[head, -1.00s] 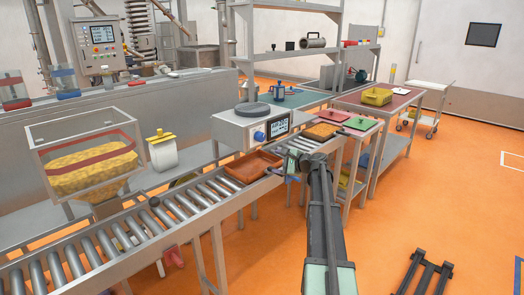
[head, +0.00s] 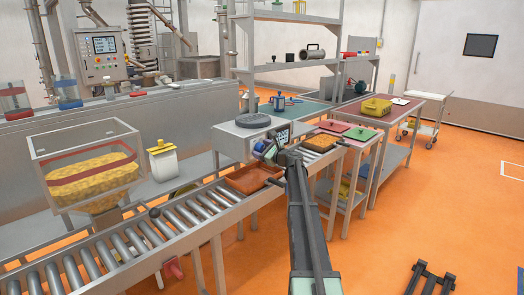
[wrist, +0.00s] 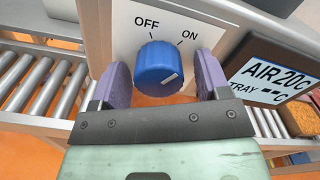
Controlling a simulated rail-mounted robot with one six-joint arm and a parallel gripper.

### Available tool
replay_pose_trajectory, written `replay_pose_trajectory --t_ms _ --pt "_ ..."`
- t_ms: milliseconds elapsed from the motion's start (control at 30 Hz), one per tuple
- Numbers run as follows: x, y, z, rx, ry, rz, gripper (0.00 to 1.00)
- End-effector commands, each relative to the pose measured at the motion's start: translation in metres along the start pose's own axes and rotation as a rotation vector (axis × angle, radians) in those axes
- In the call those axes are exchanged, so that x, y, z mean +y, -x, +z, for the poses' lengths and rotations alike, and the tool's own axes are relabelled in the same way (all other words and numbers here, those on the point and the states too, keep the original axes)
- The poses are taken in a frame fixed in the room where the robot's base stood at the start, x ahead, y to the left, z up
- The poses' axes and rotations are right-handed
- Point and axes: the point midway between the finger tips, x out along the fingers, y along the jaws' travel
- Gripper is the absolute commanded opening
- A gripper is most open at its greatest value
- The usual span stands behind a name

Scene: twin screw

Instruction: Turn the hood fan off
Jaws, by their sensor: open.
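A blue rotary knob (wrist: 158,68) sits on a light panel with the printed words OFF at upper left and ON at upper right. A pale mark shows on the right part of its face. My gripper (wrist: 163,74) is open, with one purple finger on each side of the knob; I cannot tell whether either touches it. In the head view, my gripper (head: 268,153) is at the front of the grey box (head: 230,144) that carries the knob and partly hides that front.
A display (wrist: 272,78) reading AIR 20C is right of the knob. An orange tray (head: 250,184) lies on the roller conveyor (head: 150,232) below the box. A round plate (head: 254,121) is on the box top. Open orange floor (head: 420,200) lies to the right.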

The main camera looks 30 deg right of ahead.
Motion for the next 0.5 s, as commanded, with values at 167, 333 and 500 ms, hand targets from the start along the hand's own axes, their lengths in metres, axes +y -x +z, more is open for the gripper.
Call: replay_pose_trajectory --t_ms 167,333,500 --pt "0.0003 -0.0011 0.0001 0.0 0.0 0.0 0.69" --pt "0.0004 -0.0009 0.0001 0.0 0.0 0.0 0.51" --pt "0.0004 -0.0009 0.0002 0.0 0.001 0.0 0.25"
